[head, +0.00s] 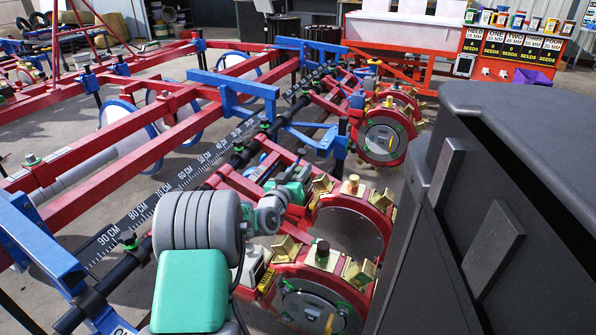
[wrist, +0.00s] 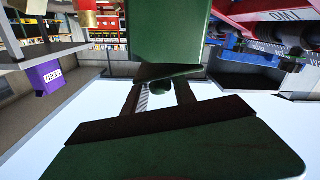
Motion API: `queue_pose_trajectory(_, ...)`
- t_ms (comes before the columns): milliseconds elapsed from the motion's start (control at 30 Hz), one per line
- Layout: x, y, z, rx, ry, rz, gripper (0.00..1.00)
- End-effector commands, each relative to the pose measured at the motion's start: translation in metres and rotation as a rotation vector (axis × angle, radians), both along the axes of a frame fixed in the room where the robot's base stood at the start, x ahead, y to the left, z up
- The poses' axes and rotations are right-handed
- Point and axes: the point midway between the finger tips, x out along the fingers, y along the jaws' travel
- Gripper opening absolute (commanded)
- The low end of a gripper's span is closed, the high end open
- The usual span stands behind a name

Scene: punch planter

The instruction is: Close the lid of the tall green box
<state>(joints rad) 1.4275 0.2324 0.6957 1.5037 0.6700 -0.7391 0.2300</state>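In the wrist view, a dark green block (wrist: 171,30) fills the top middle. Below it a wide green part with a dark band along its upper edge (wrist: 180,155) fills the bottom. Two dark struts run between them; I cannot tell whether they are gripper fingers or hinge parts. Which green part is the tall box and which its lid is not clear. In the head view, my teal and grey arm reaches from the bottom edge over the planter. My gripper cannot be made out clearly there, and no tall green box is evident.
A large dark grey body (head: 430,245) stands close at the right in the head view. The red and blue planter frame (head: 150,125) fills the left and middle, with metal wheels (head: 385,138). A purple bin (wrist: 47,76) shows left in the wrist view. Bare floor lies behind the frame.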

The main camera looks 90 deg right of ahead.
Motion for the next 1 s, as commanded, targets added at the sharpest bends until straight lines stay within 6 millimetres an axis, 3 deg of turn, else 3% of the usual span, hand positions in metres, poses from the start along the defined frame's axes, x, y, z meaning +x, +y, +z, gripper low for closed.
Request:
queue_pose_trajectory(167,0.001,0.000,0.000,0.000,0.000,0.002,0.47)
queue_pose_trajectory(433,0.002,0.000,0.003,-0.001,0.000,0.003,0.47)
queue_pose_trajectory(633,0.002,0.000,0.041,-0.004,-0.001,0.003,0.47)
queue_pose_trajectory(900,0.003,0.052,0.101,-0.003,0.000,0.005,0.47)
queue_pose_trajectory(1000,0.003,0.079,0.109,-0.001,0.001,0.004,0.47)
